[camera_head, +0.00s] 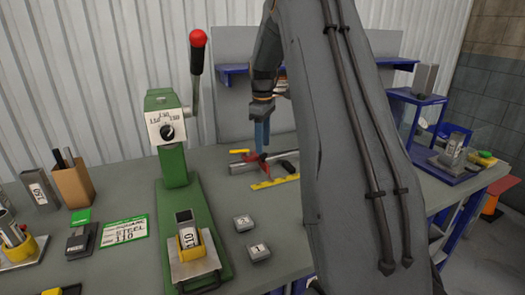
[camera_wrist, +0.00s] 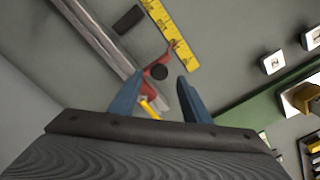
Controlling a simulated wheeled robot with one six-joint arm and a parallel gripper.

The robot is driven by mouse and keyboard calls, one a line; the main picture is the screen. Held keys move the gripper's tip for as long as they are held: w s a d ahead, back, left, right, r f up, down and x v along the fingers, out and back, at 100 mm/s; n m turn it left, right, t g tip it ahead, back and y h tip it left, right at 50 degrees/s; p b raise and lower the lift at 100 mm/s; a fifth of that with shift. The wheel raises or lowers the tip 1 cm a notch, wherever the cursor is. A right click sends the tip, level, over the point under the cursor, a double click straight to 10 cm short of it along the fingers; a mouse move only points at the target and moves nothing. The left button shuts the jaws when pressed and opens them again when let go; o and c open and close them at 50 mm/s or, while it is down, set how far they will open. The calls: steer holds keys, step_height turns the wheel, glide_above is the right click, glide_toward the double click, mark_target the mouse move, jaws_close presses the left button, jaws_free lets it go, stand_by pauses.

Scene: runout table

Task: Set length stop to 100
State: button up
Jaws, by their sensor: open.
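The length stop (camera_head: 249,158) is a red piece with a yellow lever (camera_head: 238,151), on a grey metal rail (camera_head: 243,171) at the back of the bench. The ruler's numbers are too small to read, so the setting cannot be told. My gripper (camera_wrist: 158,82) is open, its blue fingers on either side of the stop. I cannot tell whether a finger touches it. My arm hides part of the bench in the head view.
A green press (camera_head: 172,165) with a red-knobbed lever stands left of the rail. Two small numbered blocks (camera_head: 243,222) (camera_head: 258,252) lie in front. A black block (camera_wrist: 128,19) lies by the rail. A blue-framed stand (camera_head: 415,97) is at right.

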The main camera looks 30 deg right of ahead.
steer(key=shift+r+b, duration=0.45)
steer(key=shift+r, duration=1.85)
